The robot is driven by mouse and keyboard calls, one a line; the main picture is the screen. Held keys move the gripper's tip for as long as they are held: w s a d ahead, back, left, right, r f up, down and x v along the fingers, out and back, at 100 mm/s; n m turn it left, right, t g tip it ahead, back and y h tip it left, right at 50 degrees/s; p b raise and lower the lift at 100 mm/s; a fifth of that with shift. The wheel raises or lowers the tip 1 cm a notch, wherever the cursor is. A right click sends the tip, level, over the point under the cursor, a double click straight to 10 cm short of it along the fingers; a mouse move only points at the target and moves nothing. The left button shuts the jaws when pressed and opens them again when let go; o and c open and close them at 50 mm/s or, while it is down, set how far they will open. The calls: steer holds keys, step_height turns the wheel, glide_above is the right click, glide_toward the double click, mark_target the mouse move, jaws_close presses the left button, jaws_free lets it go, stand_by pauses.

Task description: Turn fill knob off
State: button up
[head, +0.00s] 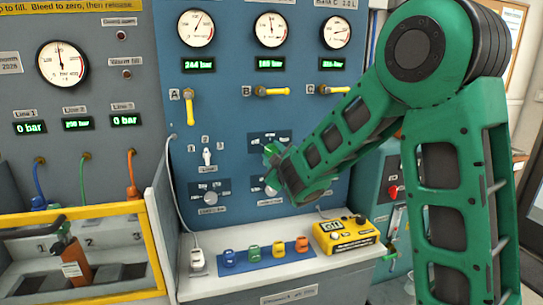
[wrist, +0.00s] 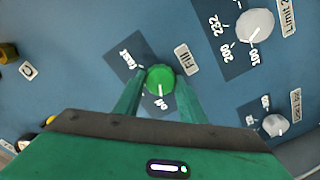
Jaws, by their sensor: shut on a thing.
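In the wrist view the fill knob (wrist: 160,78) is a round green knob on a dark plate on the blue panel, next to a "Fill" label. The plate reads "fast" at upper left and "off" below the knob. A white mark on the knob's lower side appears to point towards "off". My gripper (wrist: 160,84) has one finger on each side of the knob and is shut on it. In the head view my gripper (head: 271,156) reaches the panel from the right and largely covers the knob.
White Limit 2 knob (wrist: 255,25) and another white knob (wrist: 275,125) sit to the right in the wrist view. Yellow valve handles (head: 196,106) are above my gripper. A yellow meter (head: 345,235) and several coloured connectors (head: 253,253) rest on the ledge below.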

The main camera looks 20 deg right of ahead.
steer(key=shift+f, duration=0.1)
steer(key=o, duration=1)
steer(key=shift+o, duration=0.2)
steer(key=s, duration=1)
steer(key=shift+s, duration=0.35)
